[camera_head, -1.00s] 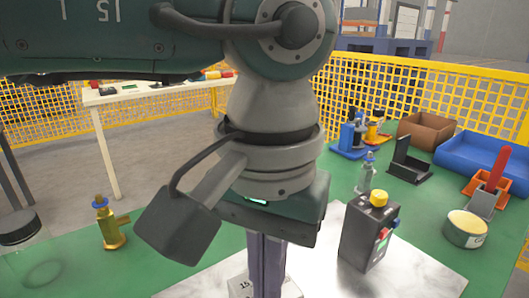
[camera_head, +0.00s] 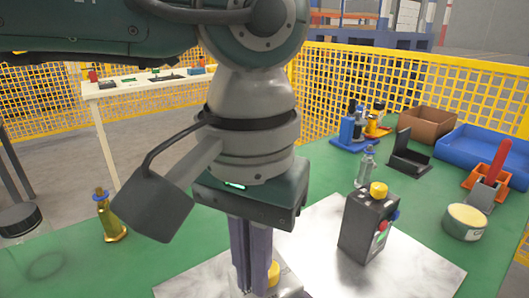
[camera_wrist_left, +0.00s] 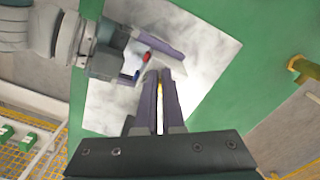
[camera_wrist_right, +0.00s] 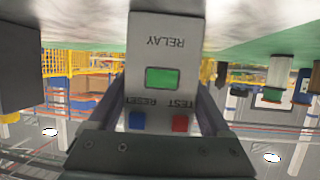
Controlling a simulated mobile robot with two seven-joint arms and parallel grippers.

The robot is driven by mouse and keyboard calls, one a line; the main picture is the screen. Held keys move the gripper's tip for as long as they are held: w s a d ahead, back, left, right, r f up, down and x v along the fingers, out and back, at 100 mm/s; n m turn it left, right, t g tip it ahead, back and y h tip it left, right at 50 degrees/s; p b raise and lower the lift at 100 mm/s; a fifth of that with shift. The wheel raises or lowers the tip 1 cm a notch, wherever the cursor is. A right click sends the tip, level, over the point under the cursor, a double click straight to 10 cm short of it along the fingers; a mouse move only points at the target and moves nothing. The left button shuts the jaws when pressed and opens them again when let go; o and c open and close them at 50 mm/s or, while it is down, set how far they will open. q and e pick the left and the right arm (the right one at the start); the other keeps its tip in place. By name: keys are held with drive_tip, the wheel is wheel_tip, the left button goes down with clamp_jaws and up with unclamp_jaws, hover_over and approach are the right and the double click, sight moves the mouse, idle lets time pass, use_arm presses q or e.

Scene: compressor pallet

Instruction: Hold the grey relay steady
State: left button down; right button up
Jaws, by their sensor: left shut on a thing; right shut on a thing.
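The light grey relay (camera_head: 288,288) stands at the bottom edge of the head view on a pale plate, largely hidden by my left gripper and the frame edge. The right wrist view shows its face (camera_wrist_right: 163,50) close up, with a green screen, a blue RESET button and a red TEST button. My right gripper (camera_wrist_right: 165,105) is shut on it, one finger along each side. My left gripper (camera_head: 250,285) points down over the relay, its fingers close together at the yellow knob (camera_head: 273,272). The knob also shows between them in the left wrist view (camera_wrist_left: 160,88).
A black relay (camera_head: 365,228) with a yellow knob stands close by on the pale plate (camera_head: 330,262). A clear bottle (camera_head: 366,168), a black stand (camera_head: 405,155), a tin (camera_head: 464,221) and bins fill the right. A brass valve (camera_head: 109,218) stands at left.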

sight(247, 296)
use_arm(q)
drive_tip(key=shift+w+a, duration=0.15)
drive_tip(key=shift+w, duration=0.15)
use_arm(e)
drive_tip(key=shift+s, duration=0.1)
use_arm(q)
drive_tip(key=shift+s+a+r, duration=0.2)
drive_tip(key=shift+s+a, duration=0.05)
drive_tip(key=shift+s, duration=0.05)
drive_tip(key=shift+s+r, duration=0.1)
drive_tip(key=shift+r, duration=2.7)
drive_tip(key=shift+s+d+f, duration=0.15)
drive_tip(key=shift+d+f, duration=0.2)
drive_tip(key=shift+f, duration=0.65)
drive_tip(key=shift+s+d+f, duration=0.15)
drive_tip(key=shift+d+f, duration=0.25)
drive_tip(key=shift+f, duration=0.6)
drive_tip(key=shift+s+d+f, duration=0.15)
drive_tip(key=shift+d+f, duration=0.2)
drive_tip(key=shift+f, duration=0.65)
drive_tip(key=shift+w, duration=0.4)
